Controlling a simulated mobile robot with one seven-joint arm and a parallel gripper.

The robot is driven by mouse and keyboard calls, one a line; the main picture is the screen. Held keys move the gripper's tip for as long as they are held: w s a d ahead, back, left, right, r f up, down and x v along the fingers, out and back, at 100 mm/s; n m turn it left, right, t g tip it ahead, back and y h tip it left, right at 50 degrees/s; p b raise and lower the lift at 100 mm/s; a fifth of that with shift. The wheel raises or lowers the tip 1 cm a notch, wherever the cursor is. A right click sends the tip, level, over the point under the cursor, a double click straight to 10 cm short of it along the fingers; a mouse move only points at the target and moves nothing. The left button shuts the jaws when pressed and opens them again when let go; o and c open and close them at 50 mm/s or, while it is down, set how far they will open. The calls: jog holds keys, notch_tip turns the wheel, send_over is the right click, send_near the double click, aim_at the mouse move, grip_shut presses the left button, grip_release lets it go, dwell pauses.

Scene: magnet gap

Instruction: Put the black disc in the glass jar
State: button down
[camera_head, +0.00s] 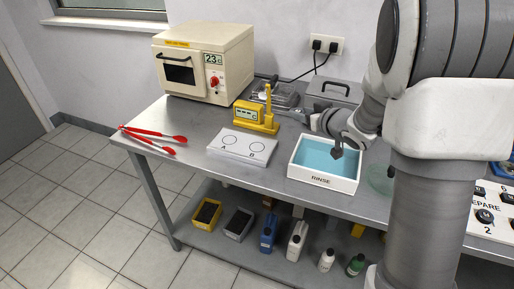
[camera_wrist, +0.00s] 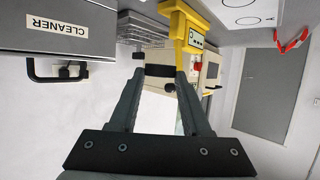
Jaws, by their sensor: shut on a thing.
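My gripper (camera_head: 314,122) is above the back edge of the rinse tray, pointing left. In the wrist view my gripper (camera_wrist: 160,77) is shut on a dark, flat thing, which looks like the black disc (camera_wrist: 158,70) seen edge-on between the fingertips. In the head view the disc is too small to make out. A greenish, clear round vessel, apparently the glass jar (camera_head: 380,180), stands right of the rinse tray, partly hidden by my arm. It does not show in the wrist view.
The white tray marked RINSE (camera_head: 322,180) holds blue liquid. A yellow device (camera_head: 257,115), a white block with circles (camera_head: 242,146), red tongs (camera_head: 155,137) and a cream oven (camera_head: 204,62) stand to the left. A grey lidded box (camera_head: 335,91) is at the back.

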jog(key=b, duration=0.3)
send_over(260, 152)
notch_tip(260, 152, down, 7)
jog(key=shift+f, duration=0.1)
jog(key=shift+f+b, duration=0.45)
jog(key=shift+f, duration=1.25)
jog(key=shift+f+b, duration=0.25)
jog(key=shift+b, duration=0.1)
jog(key=shift+c, duration=1.8)
grip_release()
jog(key=shift+r+p, duration=0.1)
jog(key=shift+p, duration=0.2)
